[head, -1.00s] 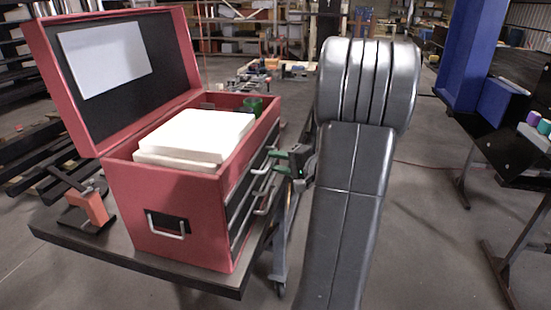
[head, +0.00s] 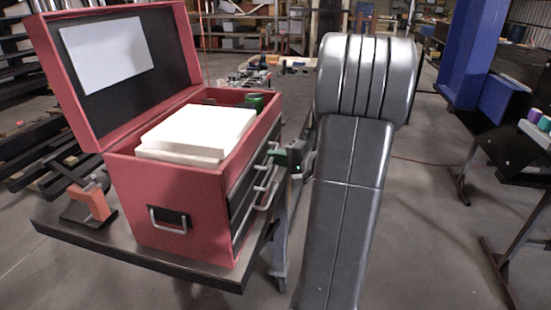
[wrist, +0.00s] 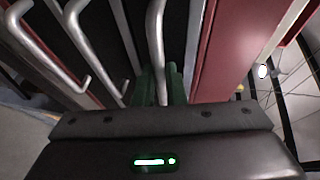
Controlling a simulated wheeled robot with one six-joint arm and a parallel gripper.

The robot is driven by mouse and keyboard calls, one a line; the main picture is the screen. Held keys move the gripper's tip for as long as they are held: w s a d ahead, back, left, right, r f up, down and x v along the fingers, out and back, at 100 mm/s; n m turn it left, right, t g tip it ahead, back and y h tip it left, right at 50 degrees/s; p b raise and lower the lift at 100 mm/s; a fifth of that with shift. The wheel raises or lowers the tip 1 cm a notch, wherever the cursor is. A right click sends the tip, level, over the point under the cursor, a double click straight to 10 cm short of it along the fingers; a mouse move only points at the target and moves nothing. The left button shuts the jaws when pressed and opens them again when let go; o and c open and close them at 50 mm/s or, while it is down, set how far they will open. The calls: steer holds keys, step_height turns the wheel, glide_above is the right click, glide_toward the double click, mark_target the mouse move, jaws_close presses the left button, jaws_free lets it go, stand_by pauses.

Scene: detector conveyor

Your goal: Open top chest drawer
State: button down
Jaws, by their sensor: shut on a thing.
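The red tool chest (head: 165,185) stands on a dark-topped table with its lid raised. Its dark drawer fronts with metal bar handles face right. My gripper (head: 279,156) is at the upper part of that drawer side, partly hidden by my arm. In the wrist view my gripper's green fingers (wrist: 160,86) are shut on the top drawer handle (wrist: 155,40), the bar nearest the red rim (wrist: 228,50). Other drawer handles (wrist: 90,45) run to the left of it, untouched. I see no clear gap at the top drawer; it looks shut.
White blocks (head: 195,130) and a green item (head: 254,102) lie in the chest's top. An orange-and-black clamp-like tool (head: 92,205) stands left on the table (head: 190,268). A blue pillar and dark stand are at right.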

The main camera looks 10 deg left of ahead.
steer(key=d+b, duration=0.6)
steer(key=d, duration=1.4)
steer(key=shift+s, duration=0.35)
steer(key=c, duration=1.5)
jaws_free()
steer(key=shift+a, duration=0.1)
steer(key=b+v, duration=0.1)
steer(key=v, duration=1.3)
steer(key=shift+b, duration=0.4)
steer(key=shift+a, duration=0.2)
